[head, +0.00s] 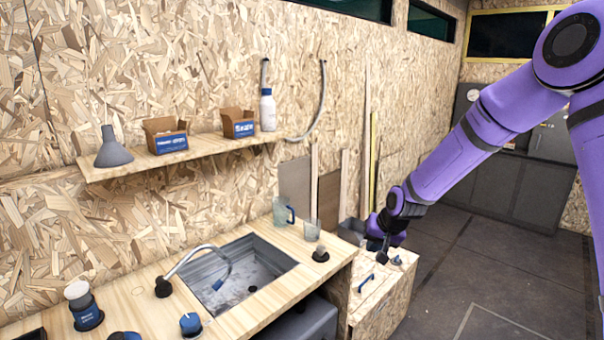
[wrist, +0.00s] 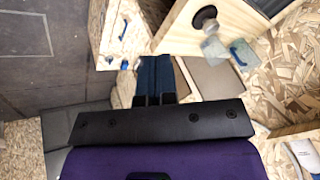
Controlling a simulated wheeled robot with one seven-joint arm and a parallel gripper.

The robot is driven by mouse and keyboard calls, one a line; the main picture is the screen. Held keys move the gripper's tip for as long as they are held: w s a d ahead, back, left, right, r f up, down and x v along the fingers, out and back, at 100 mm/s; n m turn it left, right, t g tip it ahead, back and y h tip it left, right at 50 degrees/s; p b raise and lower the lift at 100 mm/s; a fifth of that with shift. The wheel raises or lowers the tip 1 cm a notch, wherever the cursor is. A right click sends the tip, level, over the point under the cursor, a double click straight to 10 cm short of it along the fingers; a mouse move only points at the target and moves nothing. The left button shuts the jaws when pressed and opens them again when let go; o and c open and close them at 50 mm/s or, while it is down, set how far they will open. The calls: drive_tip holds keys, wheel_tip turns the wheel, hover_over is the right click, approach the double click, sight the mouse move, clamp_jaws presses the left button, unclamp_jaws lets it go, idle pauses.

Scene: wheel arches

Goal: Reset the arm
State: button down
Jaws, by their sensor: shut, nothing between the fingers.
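My purple arm reaches in from the right of the head view. My gripper (head: 382,256) points down over the low wooden cabinet (head: 388,290) at the right end of the counter. In the wrist view my gripper (wrist: 155,62) has its dark fingers together, with nothing seen between them. Small blue and dark fittings (head: 366,283) show on the cabinet's top, apart from the fingers as far as I can tell.
The counter (head: 235,322) holds a sink (head: 245,275) with a hose tap, a blue-handled jug (head: 283,212) and a clear cup (head: 311,229). A shelf (head: 205,152) above carries boxes, a bottle and a grey funnel. Open floor (head: 475,265) lies to the right.

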drive_tip(key=s+d+r+n+h, duration=0.1)
drive_tip(key=s+d+r, duration=0.1)
drive_tip(key=s+r, duration=0.3)
drive_tip(key=s+d+r+h, duration=0.1)
drive_tip(key=s+d+r, duration=0.15)
drive_tip(key=r, duration=0.55)
drive_tip(key=s+d+r, duration=0.2)
drive_tip(key=s+r, duration=0.2)
drive_tip(key=s, duration=0.6)
drive_tip(key=s+d+r, duration=0.2)
drive_tip(key=s+r, duration=0.3)
drive_tip(key=s, duration=0.6)
drive_tip(key=s+d+r+h, duration=0.1)
drive_tip(key=s+r, duration=0.3)
drive_tip(key=s, duration=0.6)
drive_tip(key=shift+s+d+r+t, duration=0.35)
drive_tip(key=shift+d+t, duration=0.05)
drive_tip(key=shift+d, duration=0.4)
